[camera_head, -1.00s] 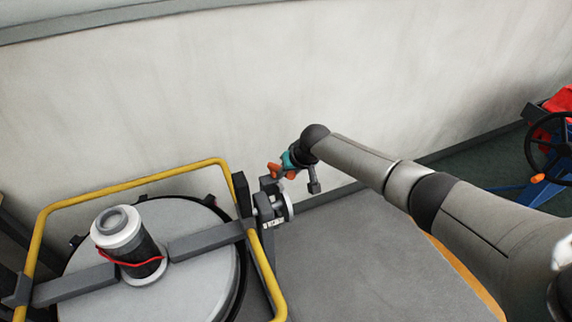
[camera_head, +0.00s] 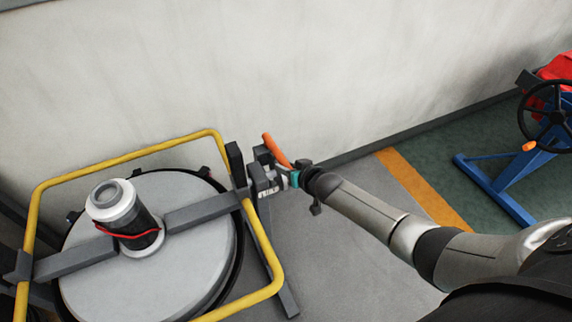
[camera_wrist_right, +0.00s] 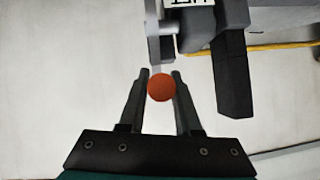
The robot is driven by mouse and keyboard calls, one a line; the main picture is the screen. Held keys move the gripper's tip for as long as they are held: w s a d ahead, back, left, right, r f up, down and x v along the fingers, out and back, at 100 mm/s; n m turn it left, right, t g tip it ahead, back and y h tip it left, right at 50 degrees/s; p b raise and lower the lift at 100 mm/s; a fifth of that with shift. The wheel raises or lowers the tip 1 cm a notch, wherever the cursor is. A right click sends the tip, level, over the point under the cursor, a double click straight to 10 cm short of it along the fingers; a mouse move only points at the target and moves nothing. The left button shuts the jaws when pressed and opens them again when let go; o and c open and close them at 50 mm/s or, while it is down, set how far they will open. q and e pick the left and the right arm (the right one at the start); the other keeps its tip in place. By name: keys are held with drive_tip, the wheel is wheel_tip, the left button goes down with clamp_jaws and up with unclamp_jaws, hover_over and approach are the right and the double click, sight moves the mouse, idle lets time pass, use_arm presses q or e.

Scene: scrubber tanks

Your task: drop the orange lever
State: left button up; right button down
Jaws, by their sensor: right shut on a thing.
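The orange lever (camera_head: 276,150) stands tilted up beside the dark grey bracket and clamp at the right side of the round tank lid (camera_head: 150,250). In the right wrist view the lever's round orange end (camera_wrist_right: 160,88) sits between the two fingers. My right gripper (camera_head: 290,172) is shut on the lever, coming in from the right. In the right wrist view both fingers of the right gripper (camera_wrist_right: 159,85) flank the orange end. The lever's lower part is hidden behind the gripper and clamp. My left gripper is not in view.
A yellow tubular frame (camera_head: 130,155) surrounds the lid. A black and white cylinder (camera_head: 125,218) with a red band stands on the lid's crossbar. A blue stand with a black handwheel (camera_head: 548,115) is at the far right. Grey floor lies open below my right arm.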

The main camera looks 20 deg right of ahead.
drive_tip(key=shift+f, duration=0.15)
idle(0.3)
drive_tip(key=c, duration=0.6)
unclamp_jaws()
drive_tip(key=shift+s, duration=0.1)
drive_tip(key=p+v, duration=0.6)
drive_tip(key=v, duration=0.9)
drive_tip(key=shift+s+f, duration=0.1)
